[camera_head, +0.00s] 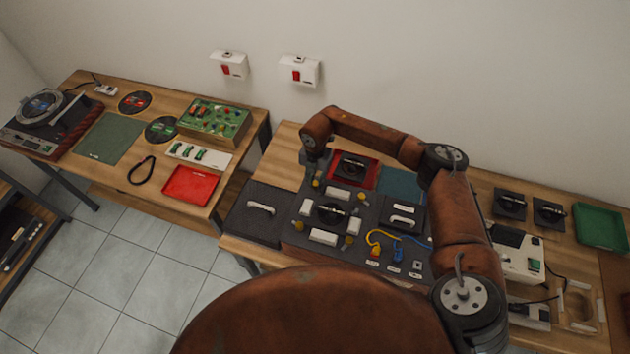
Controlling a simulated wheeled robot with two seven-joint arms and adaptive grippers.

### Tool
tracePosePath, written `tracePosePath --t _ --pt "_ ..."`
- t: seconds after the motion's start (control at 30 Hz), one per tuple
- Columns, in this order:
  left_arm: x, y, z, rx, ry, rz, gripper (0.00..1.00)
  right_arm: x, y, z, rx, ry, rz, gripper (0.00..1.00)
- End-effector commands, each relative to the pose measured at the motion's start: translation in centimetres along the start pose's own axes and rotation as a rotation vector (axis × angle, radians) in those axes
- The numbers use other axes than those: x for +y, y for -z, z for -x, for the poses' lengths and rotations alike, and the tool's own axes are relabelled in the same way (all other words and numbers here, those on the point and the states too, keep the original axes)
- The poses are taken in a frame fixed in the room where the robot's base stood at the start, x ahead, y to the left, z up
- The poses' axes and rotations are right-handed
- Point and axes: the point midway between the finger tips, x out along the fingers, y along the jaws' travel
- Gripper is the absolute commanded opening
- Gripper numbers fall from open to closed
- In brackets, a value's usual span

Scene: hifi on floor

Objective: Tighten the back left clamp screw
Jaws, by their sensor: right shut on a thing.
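A dark board (275,240) on the right-hand table carries a black round part (331,212) with white blocks and several yellow clamp screws around it. The back left clamp screw (316,183) shows as a small yellow tip under my right gripper (315,173). My right arm reaches over from the right, and its gripper points down, shut on this screw; the fingers are small and partly hidden. The back right screw (363,197), front left screw (298,225) and front right screw (348,242) stand apart from the gripper. My left gripper is out of view.
Behind the board lie a red tray with a black part (351,167) and a teal mat (401,185). Yellow and blue cables (383,238) lie front right. A second table with a red tray (191,184) stands left.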

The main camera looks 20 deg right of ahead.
Motion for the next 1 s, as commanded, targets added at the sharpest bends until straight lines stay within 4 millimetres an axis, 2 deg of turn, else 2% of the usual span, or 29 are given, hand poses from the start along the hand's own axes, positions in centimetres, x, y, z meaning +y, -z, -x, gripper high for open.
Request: tracePosePath --t 0.07,0.1,0.33,0.67,0.77,1.0 --pt "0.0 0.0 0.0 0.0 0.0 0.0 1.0 0.2 0.0 0.2 -0.001 -0.005 0.001 0.0" --pt "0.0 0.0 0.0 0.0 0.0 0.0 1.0 0.2 0.0 0.2 -0.001 -0.005 0.001 0.2" --pt "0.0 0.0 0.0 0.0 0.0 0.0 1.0 0.1 0.1 0.1 0.001 -0.002 0.001 0.36" --pt "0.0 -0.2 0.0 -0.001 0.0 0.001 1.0 0.0 0.0 0.3 0.001 -0.001 0.002 0.36" --pt "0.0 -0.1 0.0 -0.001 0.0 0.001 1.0 0.1 0.0 1.3 0.0 -0.001 0.003 0.36" --pt "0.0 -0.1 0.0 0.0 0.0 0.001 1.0 0.1 -0.1 6.1 -0.001 -0.003 0.002 0.36"
